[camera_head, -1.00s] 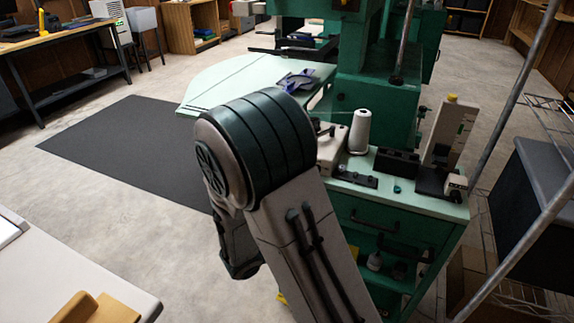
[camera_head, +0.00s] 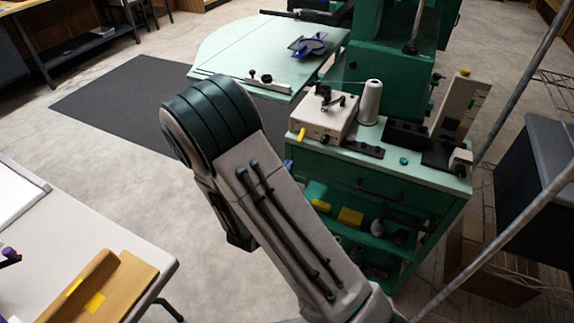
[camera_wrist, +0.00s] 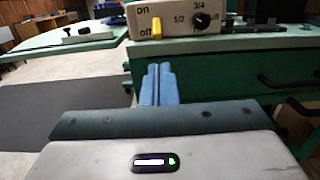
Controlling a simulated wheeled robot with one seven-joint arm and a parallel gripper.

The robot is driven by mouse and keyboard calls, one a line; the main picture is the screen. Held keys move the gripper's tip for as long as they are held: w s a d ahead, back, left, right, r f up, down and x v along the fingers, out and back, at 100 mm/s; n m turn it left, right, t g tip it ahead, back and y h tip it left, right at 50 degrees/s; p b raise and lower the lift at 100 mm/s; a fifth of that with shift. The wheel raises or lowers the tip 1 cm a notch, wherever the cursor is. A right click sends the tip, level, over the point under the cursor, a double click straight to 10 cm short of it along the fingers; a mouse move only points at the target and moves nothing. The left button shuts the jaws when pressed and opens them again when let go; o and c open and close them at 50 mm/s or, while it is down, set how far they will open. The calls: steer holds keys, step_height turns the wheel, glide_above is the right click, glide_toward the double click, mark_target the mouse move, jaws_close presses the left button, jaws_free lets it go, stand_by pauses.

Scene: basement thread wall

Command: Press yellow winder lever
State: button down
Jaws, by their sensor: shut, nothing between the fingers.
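The bobbin winder is a beige box (camera_head: 322,118) on the green cabinet top in the head view. Its small yellow lever (camera_head: 302,133) sticks out at the front left. In the wrist view the winder's front (camera_wrist: 190,20) shows "on" and "off" marks, a black dial, and the yellow lever (camera_wrist: 157,26) beside the marks. My gripper (camera_wrist: 160,72) has two blue fingers, shut together and empty. In the wrist picture the fingertips appear just below the lever, with a gap between. In the head view my arm hides most of the gripper; a bit of blue (camera_head: 288,165) shows beside it.
A white thread cone (camera_head: 370,102) stands right of the winder. The cabinet (camera_head: 390,175) has a drawer handle and open shelves with yellow items. A pale green table (camera_head: 260,55) lies behind. A white table (camera_head: 80,220) is at lower left.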

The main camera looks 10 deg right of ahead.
mark_target(302, 143)
steer(key=x, duration=0.7)
steer(key=shift+w+d, duration=0.25)
steer(key=shift+w, duration=0.05)
